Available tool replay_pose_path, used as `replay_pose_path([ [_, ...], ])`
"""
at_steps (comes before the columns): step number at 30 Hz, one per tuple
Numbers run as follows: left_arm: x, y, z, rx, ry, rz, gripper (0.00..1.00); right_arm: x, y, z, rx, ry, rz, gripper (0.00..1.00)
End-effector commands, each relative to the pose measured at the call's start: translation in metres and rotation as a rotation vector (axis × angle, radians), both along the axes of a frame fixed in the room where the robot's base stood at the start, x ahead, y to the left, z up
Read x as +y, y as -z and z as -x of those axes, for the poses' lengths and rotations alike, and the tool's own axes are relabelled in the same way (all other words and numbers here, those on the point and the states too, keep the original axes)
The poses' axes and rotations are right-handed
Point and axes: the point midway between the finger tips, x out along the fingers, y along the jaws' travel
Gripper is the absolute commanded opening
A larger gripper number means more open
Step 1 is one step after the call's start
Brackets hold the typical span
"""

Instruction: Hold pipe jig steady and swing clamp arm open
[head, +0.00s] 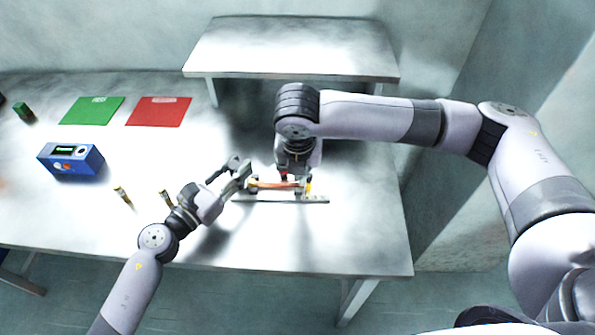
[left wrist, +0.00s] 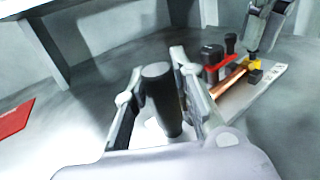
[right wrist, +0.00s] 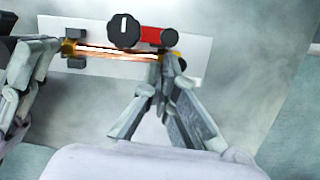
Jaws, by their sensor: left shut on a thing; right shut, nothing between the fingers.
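The pipe jig is a pale base plate (head: 315,199) (right wrist: 195,60) carrying a copper pipe (head: 268,186) (right wrist: 110,51) between yellow supports. A short red clamp arm (right wrist: 152,36) (left wrist: 221,66) lies beside the pipe, with a black knob (right wrist: 123,30) near one end. My left gripper (head: 244,173) is shut on a black cylindrical handle (left wrist: 161,98) at the jig's left side. My right gripper (right wrist: 172,68) is shut and empty at the pipe's right end, close to the clamp arm's end. I cannot tell whether it touches the arm. In the head view my right wrist partly hides the jig.
A blue device (head: 71,161) with a display stands at left, near a green block (head: 23,112). Green (head: 92,111) and red (head: 158,111) mats lie behind. Two small brass-coloured pieces (head: 123,197) (head: 165,198) stand left of my left gripper. A raised shelf (head: 290,50) is at the back.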

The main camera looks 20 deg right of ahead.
Motion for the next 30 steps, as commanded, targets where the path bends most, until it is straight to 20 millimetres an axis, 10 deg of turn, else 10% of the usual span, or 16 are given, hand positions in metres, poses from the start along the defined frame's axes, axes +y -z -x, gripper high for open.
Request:
replay_pose_path([
  [19,0.000,0.000,0.000,-0.001,-0.001,-0.001,0.00,0.000,-0.003,0.000,-0.001,0.002,-0.001,0.00],
  [30,0.000,0.000,0.000,0.000,-0.001,0.000,0.00,0.004,-0.065,0.014,-0.004,0.000,-0.002,0.00],
])
